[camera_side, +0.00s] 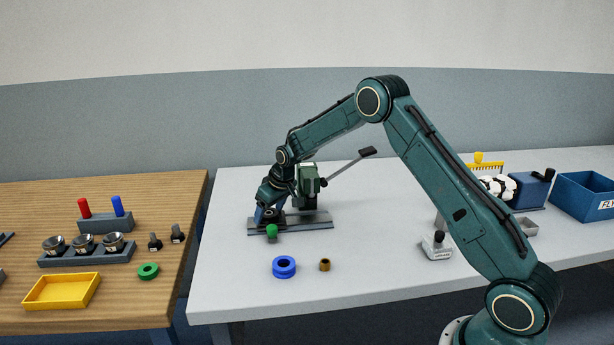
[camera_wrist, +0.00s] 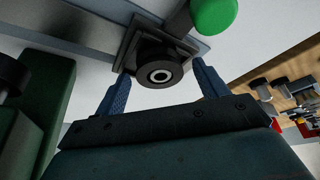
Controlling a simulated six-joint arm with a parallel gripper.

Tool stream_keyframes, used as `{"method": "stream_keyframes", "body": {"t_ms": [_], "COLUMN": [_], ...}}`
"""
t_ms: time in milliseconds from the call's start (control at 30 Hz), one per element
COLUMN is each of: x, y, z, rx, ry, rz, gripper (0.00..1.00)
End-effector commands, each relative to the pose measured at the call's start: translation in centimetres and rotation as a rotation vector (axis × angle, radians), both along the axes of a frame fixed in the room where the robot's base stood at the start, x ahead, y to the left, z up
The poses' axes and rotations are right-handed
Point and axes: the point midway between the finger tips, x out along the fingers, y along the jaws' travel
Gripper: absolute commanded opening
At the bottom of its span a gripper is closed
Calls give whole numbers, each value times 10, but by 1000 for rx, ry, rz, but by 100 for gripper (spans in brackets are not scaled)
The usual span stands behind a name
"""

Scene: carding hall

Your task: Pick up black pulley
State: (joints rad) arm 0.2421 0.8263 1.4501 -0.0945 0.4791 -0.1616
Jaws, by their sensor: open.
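The black pulley (camera_wrist: 158,68) is a dark round disc with a light ring at its centre. In the wrist view it sits on a dark square mount, between the tips of my gripper's two blue fingers (camera_wrist: 161,72). The fingers are apart, one on each side of it, and a gap shows at both sides. In the side view my gripper (camera_side: 266,214) reaches down at the left end of a grey base plate (camera_side: 310,222). I cannot make out the pulley there; the gripper covers that spot.
A green knob (camera_wrist: 213,14) is close beside the pulley mount; it also shows in the side view (camera_side: 271,231). A dark green machine body (camera_side: 308,180) with a lever stands just right of the gripper. A blue ring (camera_side: 284,273) and a small brass bushing (camera_side: 324,265) lie in front.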

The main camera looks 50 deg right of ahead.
Motion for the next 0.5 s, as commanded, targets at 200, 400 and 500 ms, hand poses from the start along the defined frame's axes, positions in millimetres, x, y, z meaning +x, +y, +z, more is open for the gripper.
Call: {"method": "stream_keyframes", "body": {"t_ms": [200,400,500], "x": [0,0,0], "y": [0,0,0], "z": [0,0,1], "rx": [0,0,0], "ry": [0,0,-3], "rz": [0,0,0], "gripper": [53,15,15]}}
